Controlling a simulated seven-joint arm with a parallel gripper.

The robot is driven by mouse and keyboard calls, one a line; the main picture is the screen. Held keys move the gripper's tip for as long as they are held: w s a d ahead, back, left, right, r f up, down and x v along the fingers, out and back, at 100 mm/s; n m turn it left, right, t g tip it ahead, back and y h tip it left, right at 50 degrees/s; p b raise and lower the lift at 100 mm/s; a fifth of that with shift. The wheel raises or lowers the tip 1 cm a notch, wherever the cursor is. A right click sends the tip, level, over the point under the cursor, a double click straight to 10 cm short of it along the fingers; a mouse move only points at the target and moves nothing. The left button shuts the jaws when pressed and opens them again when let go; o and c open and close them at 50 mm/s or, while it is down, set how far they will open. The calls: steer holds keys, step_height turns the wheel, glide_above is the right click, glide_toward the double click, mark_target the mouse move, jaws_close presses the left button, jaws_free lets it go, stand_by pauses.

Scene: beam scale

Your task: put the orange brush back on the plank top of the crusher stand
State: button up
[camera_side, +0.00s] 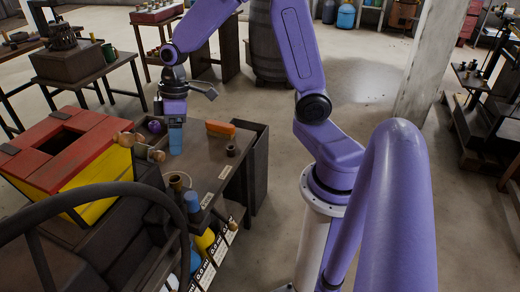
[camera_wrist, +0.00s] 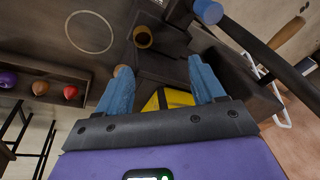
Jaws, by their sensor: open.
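An orange brush (camera_side: 220,128), seen as a small orange bar, lies on a dark tabletop (camera_side: 205,172) in the side view. My gripper (camera_side: 176,146) points down over the left part of that top, left of the brush and apart from it. In the wrist view its blue fingers (camera_wrist: 159,68) are spread, with nothing held between them. I cannot make out the brush in the wrist view. A box with a red plank top (camera_side: 90,133) and yellow side stands at the left; I cannot tell whether it is the crusher stand.
A small dark cup (camera_side: 231,150) stands right of my gripper; a brown cup (camera_wrist: 143,37) shows in the wrist view. Wooden-knobbed handles (camera_side: 155,156) and a purple ball (camera_side: 154,127) are close to my gripper. A dark curved rail (camera_side: 100,190) crosses the front left. Several bottles stand below.

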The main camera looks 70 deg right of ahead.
steer(key=s+a+r+n+h, duration=0.1)
steer(key=s+n, duration=0.1)
steer(key=s, duration=0.9)
steer(key=s+r+n+h, duration=0.1)
steer(key=s+r+n, duration=0.1)
steer(key=s, duration=1)
steer(key=shift+a+r+n, duration=0.3)
steer(key=shift+a+n, duration=0.05)
steer(key=shift+n, duration=0.05)
